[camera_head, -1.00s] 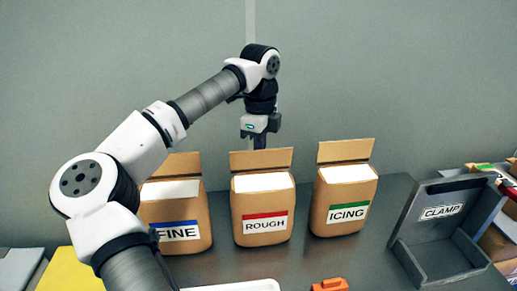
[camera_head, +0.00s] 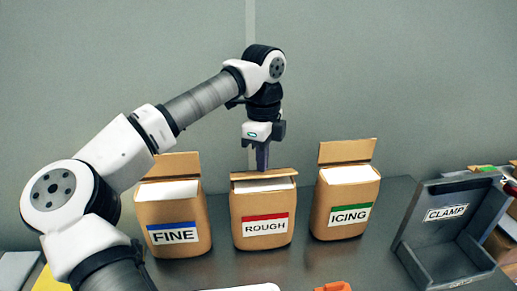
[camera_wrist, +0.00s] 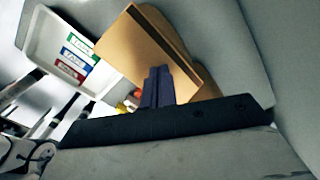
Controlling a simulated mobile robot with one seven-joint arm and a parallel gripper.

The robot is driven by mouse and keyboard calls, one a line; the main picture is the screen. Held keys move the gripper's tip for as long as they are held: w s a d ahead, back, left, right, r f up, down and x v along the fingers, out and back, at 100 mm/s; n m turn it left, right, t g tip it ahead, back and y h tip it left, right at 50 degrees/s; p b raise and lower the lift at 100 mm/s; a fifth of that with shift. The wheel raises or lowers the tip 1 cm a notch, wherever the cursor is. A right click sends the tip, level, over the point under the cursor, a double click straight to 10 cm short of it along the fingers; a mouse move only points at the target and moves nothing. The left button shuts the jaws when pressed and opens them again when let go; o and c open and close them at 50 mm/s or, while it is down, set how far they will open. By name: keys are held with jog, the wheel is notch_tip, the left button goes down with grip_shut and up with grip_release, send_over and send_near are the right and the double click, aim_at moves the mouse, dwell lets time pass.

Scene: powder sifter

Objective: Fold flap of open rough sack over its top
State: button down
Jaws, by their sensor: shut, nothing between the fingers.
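The rough sack (camera_head: 263,220), brown with a red ROUGH label, stands upright between two other sacks in the head view. Its brown flap (camera_head: 241,176) leans forward at the top and shows as a narrow strip, with the white top face (camera_head: 265,185) still partly visible below. My gripper (camera_head: 262,167) is shut and empty, pointing down, with its fingertips at the flap's back edge. In the wrist view the shut fingers (camera_wrist: 157,72) lie against a brown panel (camera_wrist: 140,45), which seems to be the flap. The exact contact is hard to see.
The fine sack (camera_head: 173,222) on the left and the icing sack (camera_head: 343,205) on the right have upright flaps. A grey clamp holder (camera_head: 445,240) stands at right. An orange object (camera_head: 333,287) lies at the front edge. A grey wall rises behind the sacks.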

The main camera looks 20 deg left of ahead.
jog(key=shift+s+d+b, duration=0.35)
jog(key=shift+s+b, duration=0.05)
jog(key=shift+s, duration=0.5)
jog(key=shift+r, duration=0.1)
jog(key=shift+w+a+r+p, duration=0.2)
jog(key=shift+w+r+p, duration=0.25)
jog(key=shift+r+p, duration=0.25)
jog(key=shift+w+a+r+p, duration=0.15)
jog(key=shift+w+r+p, duration=0.3)
jog(key=shift+r+p, duration=0.25)
jog(key=shift+f, duration=0.15)
jog(key=shift+f+b, duration=1.9)
jog(key=shift+f, duration=0.4)
jog(key=shift+r, duration=0.15)
notch_tip(320, 180, up, 9)
jog(key=p, duration=0.6)
